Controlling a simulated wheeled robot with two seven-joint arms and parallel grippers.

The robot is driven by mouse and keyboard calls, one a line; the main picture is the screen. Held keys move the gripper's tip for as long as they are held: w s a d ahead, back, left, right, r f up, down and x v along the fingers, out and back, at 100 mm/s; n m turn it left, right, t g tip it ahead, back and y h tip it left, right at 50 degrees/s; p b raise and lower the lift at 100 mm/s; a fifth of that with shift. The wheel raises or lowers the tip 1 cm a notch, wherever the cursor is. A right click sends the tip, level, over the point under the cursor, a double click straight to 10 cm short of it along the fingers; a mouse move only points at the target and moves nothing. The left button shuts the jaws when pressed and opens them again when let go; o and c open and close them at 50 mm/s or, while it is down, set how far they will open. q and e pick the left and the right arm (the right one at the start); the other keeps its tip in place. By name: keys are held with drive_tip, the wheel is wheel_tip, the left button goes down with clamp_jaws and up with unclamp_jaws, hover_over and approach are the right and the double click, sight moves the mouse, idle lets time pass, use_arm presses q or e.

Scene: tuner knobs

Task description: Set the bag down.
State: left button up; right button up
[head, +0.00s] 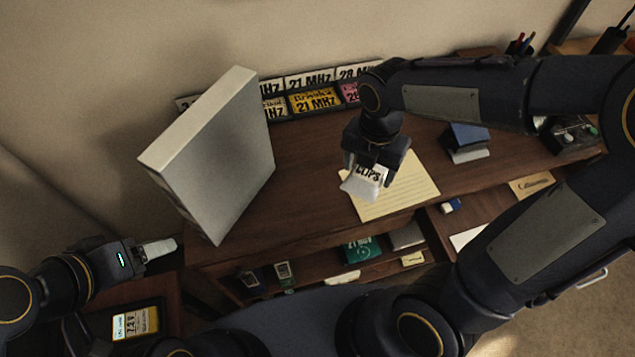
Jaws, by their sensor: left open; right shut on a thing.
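A small white bag (364,185) with dark lettering that reads "CLIPS" is in my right gripper (372,168). The gripper points down and is shut on the bag's upper part. The bag is over the left part of a yellow lined sheet (410,187) on the wooden desk. I cannot tell whether the bag's bottom touches the sheet. My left gripper (160,249) is at the lower left, open, beside the desk's left front corner and away from the bag. A pale piece shows at its fingers.
A large grey box (215,155) stands tilted on the desk's left. A dark blue box (468,138) stands right of the sheet. Small items fill the shelf (320,270) below. The desk between grey box and sheet is clear.

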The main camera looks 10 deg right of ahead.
drive_tip(key=w+a+f, duration=0.2)
drive_tip(key=a, duration=0.2)
hover_over(320, 193)
drive_tip(key=f, duration=0.5)
drive_tip(key=shift+s+d+f+p, duration=0.15)
drive_tip(key=shift+d+f+p, duration=0.15)
drive_tip(key=shift+a+f, duration=0.15)
drive_tip(key=shift+f, duration=0.75)
drive_tip(key=shift+a+f, duration=0.1)
drive_tip(key=shift+f, duration=0.8)
drive_tip(key=shift+f, duration=0.2)
drive_tip(key=o, duration=1)
drive_tip(key=shift+c, duration=0.2)
drive_tip(key=shift+r, duration=0.15)
